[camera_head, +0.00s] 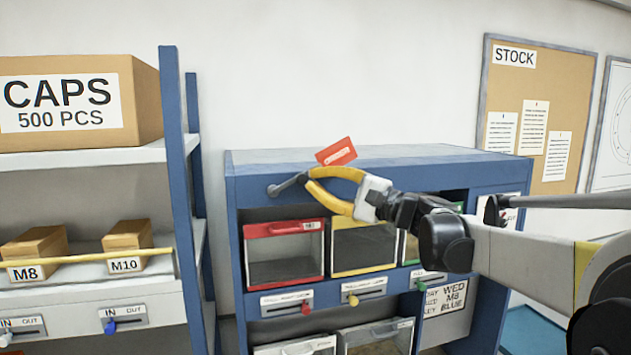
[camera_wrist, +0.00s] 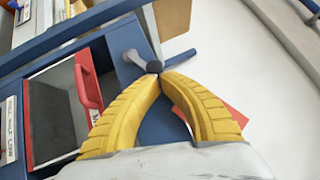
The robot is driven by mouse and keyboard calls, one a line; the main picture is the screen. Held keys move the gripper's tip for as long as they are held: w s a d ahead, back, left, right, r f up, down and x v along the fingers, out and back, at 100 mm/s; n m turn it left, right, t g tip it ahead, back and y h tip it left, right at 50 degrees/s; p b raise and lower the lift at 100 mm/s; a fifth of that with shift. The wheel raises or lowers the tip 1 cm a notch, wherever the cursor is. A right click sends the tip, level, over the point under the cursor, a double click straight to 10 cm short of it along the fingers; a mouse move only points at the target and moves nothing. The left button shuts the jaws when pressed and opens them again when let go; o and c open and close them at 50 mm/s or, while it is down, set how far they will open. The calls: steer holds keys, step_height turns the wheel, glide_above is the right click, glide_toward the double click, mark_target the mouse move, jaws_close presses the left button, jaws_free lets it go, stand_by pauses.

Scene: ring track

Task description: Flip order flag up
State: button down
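The order flag (camera_head: 336,152) is a small red plate with a white label, standing tilted above the top of the blue cabinet. Part of it shows in the wrist view (camera_wrist: 228,118) behind the right finger. A grey lever (camera_head: 285,185) sticks out from the cabinet's upper front edge. My gripper (camera_head: 309,174) has two yellow fingers whose tips come together at this knob. It looks shut on the knob, though the tips hide part of the contact.
The blue cabinet (camera_head: 234,210) holds red-framed (camera_head: 285,228) and yellow-framed (camera_head: 364,222) bins below the lever. A shelf with boxes (camera_head: 80,100) stands left. A cork board (camera_head: 510,80) hangs on the wall at right. The space above the cabinet is clear apart from the flag.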

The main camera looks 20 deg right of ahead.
mark_target(298, 176)
steer(key=shift+a+r+n+g+h+p, duration=0.3)
steer(key=shift+r+n+g+p, duration=0.1)
steer(key=shift+r+n+g, duration=0.25)
steer(key=shift+a+r, duration=0.25)
steer(key=shift+r, duration=0.2)
stand_by(0.3)
steer(key=shift+a+r, duration=0.4)
steer(key=shift+r, duration=0.2)
steer(key=shift+a+r, duration=0.7)
steer(key=shift+a, duration=0.2)
